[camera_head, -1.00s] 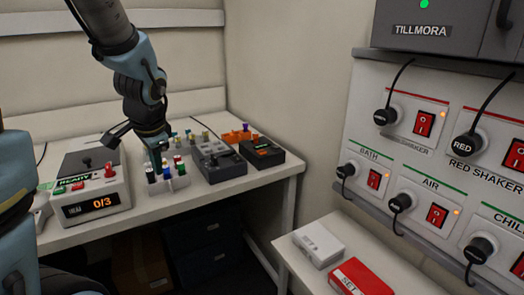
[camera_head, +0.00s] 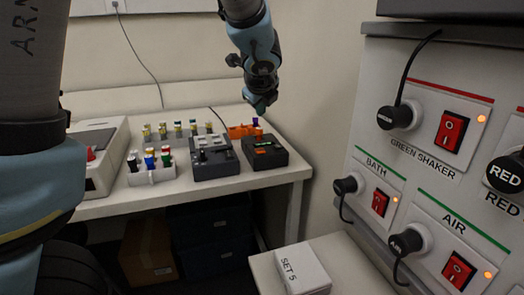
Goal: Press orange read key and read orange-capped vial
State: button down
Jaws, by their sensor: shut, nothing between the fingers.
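My gripper (camera_head: 262,106) is shut and empty, pointing down above the back of the small black reader box (camera_head: 268,160) at the table's right end. A gap seems to separate its tips from the box, but height is hard to judge. An orange-capped vial (camera_head: 258,132) appears to stand at the back of this box, just below my gripper. The box's top has a small green-lit display (camera_head: 263,144) and orange marks (camera_head: 277,151); which one is the read key is too small to tell.
An orange rack (camera_head: 238,131) with a purple-capped vial stands behind the box. A grey device (camera_head: 213,163) and a white vial rack (camera_head: 150,176) stand left. The wall and switch panel (camera_head: 400,170) bound the right. A white SET 5 box (camera_head: 302,269) lies in front.

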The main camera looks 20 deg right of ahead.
aim_at(261, 152)
jog(key=shift+f, duration=0.1)
dwell(0.3)
notch_tip(261, 152, down, 9)
jog(key=b, duration=0.8)
jog(key=shift+r, duration=0.2)
jog(key=shift+f, duration=0.1)
dwell(1.4)
jog(key=shift+f+b, duration=0.3)
jog(key=shift+b, duration=0.3)
jog(key=shift+f+b, duration=0.4)
dwell(0.4)
jog(key=shift+r, duration=0.1)
jog(key=shift+r+p, duration=0.75)
